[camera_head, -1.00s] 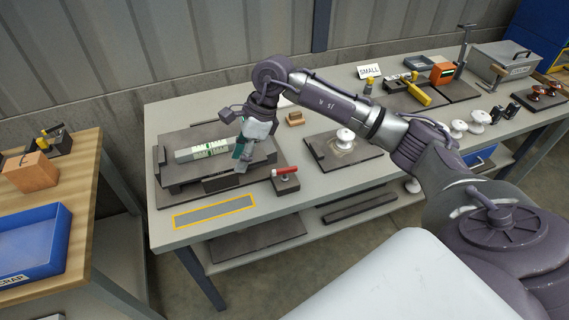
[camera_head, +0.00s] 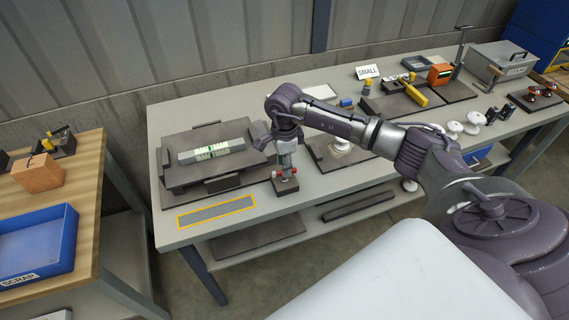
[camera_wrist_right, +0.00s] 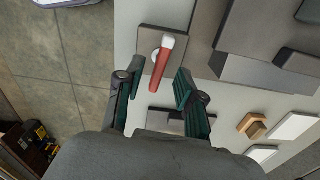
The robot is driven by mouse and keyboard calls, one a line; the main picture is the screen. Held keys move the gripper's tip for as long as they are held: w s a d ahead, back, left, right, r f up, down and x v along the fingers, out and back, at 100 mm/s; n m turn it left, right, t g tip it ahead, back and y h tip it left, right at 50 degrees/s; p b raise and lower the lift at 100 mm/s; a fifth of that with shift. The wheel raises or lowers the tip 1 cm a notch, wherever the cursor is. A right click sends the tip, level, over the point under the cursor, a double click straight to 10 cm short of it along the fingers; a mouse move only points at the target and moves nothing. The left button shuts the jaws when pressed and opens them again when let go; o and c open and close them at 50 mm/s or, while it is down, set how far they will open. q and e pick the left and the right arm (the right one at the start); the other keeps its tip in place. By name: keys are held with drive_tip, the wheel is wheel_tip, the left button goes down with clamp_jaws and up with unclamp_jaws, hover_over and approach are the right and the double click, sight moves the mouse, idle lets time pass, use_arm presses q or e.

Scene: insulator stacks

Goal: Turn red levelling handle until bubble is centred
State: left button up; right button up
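The red levelling handle (camera_head: 278,174) stands on a small dark block (camera_head: 287,187) at the front right of the levelling plate. In the right wrist view the red handle (camera_wrist_right: 160,68), with a pale end, lies between the open fingers of my right gripper (camera_wrist_right: 160,85); no finger visibly presses on it. In the head view my right gripper (camera_head: 286,163) points down over the block and partly hides the handle. The level vial (camera_head: 211,150), pale with green bands, lies on the dark raised plate (camera_head: 180,181). Its bubble is too small to make out. My left gripper is out of view.
A yellow-outlined strip (camera_head: 216,211) lies in front of the plate. To the right are a dark board with a white insulator (camera_head: 341,143), a SMALL sign (camera_head: 367,72) and a yellow tool (camera_head: 416,95). A blue scrap bin (camera_head: 37,245) sits on the left bench.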

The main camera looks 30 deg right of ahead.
drive_tip(key=shift+f, duration=0.95)
clamp_jaws()
drive_tip(key=shift+m, duration=0.3)
